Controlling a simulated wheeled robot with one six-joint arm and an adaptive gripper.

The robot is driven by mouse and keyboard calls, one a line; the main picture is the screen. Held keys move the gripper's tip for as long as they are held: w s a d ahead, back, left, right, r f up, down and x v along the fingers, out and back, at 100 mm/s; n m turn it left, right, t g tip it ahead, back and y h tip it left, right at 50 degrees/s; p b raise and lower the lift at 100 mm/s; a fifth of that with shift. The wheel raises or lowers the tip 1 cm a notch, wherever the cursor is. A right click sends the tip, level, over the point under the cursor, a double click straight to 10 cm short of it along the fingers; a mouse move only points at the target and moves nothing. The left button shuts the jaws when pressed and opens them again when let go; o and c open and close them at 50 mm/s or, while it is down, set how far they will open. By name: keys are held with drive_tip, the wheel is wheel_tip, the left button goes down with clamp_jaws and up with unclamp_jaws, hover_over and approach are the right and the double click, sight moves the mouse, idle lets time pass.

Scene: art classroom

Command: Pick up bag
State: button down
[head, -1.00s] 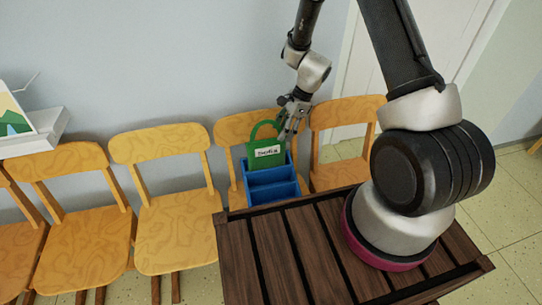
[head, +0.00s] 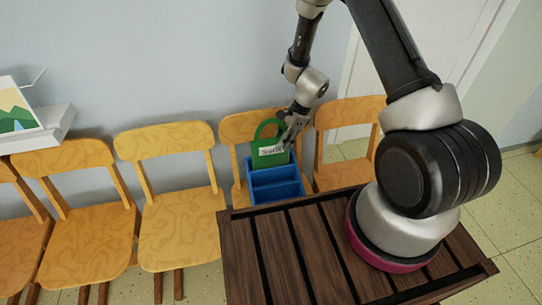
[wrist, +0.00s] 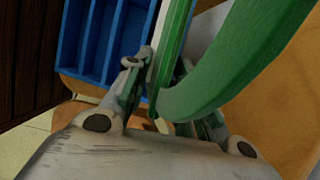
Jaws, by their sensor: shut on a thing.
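A green bag (head: 272,160) with a looped handle and a white label stands in the rear part of a blue compartment box (head: 276,191) on a wooden chair. It looks slightly tilted in the head view. My gripper (head: 292,130) is at the bag's upper right side. In the wrist view my gripper (wrist: 168,92) is shut on the green bag (wrist: 172,42), and the curved handle passes close over the fingers. The blue box (wrist: 100,40) shows at the upper left there. The bag's lower part is hidden inside the box.
A row of wooden chairs (head: 175,215) stands along the wall. A dark slatted wooden surface (head: 290,255) lies in front of the box, under my arm's base. A landscape picture (head: 20,110) is at the far left. Open floor (head: 520,215) shows at the right.

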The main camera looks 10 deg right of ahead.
drive_tip(key=shift+r, duration=0.1)
wheel_tip(320, 180, up, 10)
drive_tip(key=shift+f, duration=0.1)
idle(0.5)
idle(0.9)
